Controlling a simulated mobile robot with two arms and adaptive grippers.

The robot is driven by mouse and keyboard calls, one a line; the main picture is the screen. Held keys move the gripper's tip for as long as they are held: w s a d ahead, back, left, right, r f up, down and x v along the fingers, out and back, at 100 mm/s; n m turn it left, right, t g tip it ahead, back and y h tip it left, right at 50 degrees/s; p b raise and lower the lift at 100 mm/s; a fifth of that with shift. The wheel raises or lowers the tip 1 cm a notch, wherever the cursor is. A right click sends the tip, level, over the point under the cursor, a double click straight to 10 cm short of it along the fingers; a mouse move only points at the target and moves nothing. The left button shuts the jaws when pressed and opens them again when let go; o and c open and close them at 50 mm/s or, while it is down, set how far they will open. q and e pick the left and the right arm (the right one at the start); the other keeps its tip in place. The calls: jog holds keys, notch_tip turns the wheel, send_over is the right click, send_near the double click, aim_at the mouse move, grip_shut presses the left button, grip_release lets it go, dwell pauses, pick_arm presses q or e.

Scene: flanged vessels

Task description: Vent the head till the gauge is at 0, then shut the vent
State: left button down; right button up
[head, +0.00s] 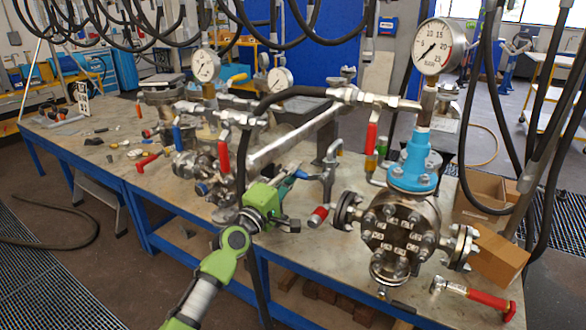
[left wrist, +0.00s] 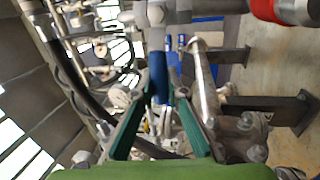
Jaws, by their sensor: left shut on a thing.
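My left gripper (head: 288,188) is at the pipework left of the flanged vessel (head: 392,235). In the left wrist view its green fingers (left wrist: 164,92) close on a blue lever handle (left wrist: 158,70) hanging from a metal fitting (left wrist: 168,12). The blue handle also shows by the fingers in the head view (head: 304,175). A large dial gauge (head: 432,46) stands on a stem above the vessel's cyan neck (head: 414,163). Its dark needle seems to point lower left, but I cannot read the value exactly. My right gripper is not in view.
Another red-handled valve (head: 488,301) is at the bench's front right. Two smaller gauges (head: 206,65) (head: 280,80) stand behind. Black hoses hang overhead. Cardboard boxes (head: 498,258) stand at right.

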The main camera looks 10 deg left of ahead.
pick_arm(q)
jog(key=shift+f+n, duration=0.4)
jog(key=c, duration=2)
grip_release()
jog(key=shift+r, duration=0.1)
jog(key=v, duration=1.2)
jog(key=shift+s, duration=0.1)
